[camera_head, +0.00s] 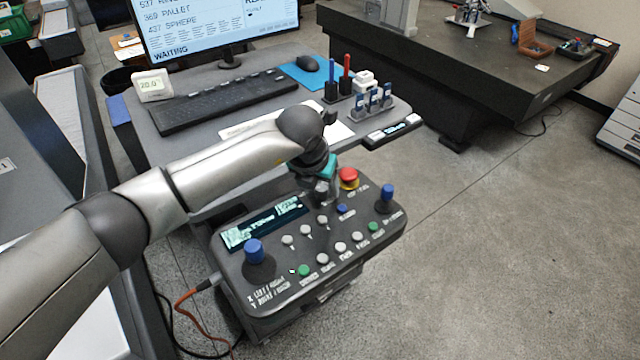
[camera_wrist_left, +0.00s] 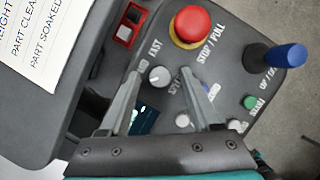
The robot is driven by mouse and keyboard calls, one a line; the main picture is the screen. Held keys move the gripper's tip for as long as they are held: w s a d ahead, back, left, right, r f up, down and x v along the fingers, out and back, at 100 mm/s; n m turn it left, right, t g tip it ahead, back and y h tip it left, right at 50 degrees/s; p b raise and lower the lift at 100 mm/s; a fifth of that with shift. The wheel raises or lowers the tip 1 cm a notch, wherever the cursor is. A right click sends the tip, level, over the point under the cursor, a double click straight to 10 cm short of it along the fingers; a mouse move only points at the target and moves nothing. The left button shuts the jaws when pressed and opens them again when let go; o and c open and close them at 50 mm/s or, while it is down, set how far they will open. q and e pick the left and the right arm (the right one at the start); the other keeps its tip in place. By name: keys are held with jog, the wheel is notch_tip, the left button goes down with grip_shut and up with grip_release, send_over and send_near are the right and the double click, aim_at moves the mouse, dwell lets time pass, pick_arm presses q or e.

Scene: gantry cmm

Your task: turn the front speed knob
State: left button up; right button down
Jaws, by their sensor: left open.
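The speed knob (camera_wrist_left: 160,76) is a small pale grey dial beside the FAST and SPEED lettering on the dark control console (camera_head: 225,272). In the left wrist view it sits between the two fingertips of my left gripper (camera_wrist_left: 163,78). The gripper is open, with a finger on each side of the knob; I cannot tell whether either touches it. In the head view my left gripper (camera_head: 323,193) points down at the console's back part and hides the knob. My right gripper is not in view.
A red stop button (camera_head: 348,175) is close to the gripper. Blue-topped joysticks (camera_head: 254,250) (camera_head: 387,192) stand at the console's left and right. A blue button (camera_head: 343,210) and several white buttons lie in front. The desk (camera_head: 200,150) with a keyboard (camera_head: 220,100) is behind.

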pick_arm(q)
grip_shut()
dwell(0.5)
